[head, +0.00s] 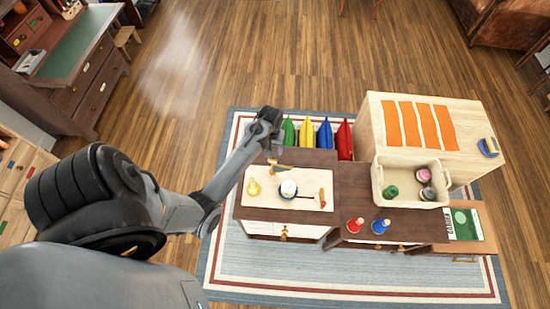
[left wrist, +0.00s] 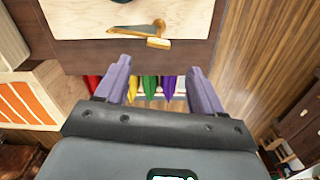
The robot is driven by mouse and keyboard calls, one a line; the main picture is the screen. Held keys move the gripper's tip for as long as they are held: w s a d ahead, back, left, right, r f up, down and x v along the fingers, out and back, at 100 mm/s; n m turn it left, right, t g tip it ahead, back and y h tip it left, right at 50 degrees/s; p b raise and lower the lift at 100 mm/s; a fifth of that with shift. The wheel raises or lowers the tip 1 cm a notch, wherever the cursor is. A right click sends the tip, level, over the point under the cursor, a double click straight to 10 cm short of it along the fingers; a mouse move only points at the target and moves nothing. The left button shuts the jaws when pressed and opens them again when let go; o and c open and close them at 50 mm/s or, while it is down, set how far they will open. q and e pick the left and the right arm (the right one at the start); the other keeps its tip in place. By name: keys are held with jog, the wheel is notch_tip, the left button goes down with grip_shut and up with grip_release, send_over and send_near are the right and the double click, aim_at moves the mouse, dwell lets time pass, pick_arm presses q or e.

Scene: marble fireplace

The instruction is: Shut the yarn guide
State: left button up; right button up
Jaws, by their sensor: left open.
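A cream board (head: 258,202) lies on the dark wooden table. At its far edge, a small golden-brown wooden arm with a pale block (head: 280,169) looks like the yarn guide; I cannot tell for sure. In the left wrist view the arm (left wrist: 150,29) sits at the board's edge, angled out beside a thin dark strip, with its block (left wrist: 158,43) over the table's dark rim. My left gripper (left wrist: 158,68) is open and empty, its purple-grey fingers spread apart, short of the block. In the head view it (head: 272,137) is just beyond the table's far edge. My right gripper is not in view.
A white ball in a dark bowl (head: 288,189), a yellow item (head: 254,188) and a small wooden tool (head: 322,198) are on the board. Red (head: 355,225) and blue (head: 380,226) pieces and a cream crate (head: 411,200) stand to the right.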

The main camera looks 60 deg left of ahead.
aim_at(272, 160)
pick_arm(q)
notch_tip(272, 160, down, 10)
jog(key=shift+w+r+b, duration=0.15)
jog(key=shift+b, duration=0.15)
dwell(0.3)
grip_shut()
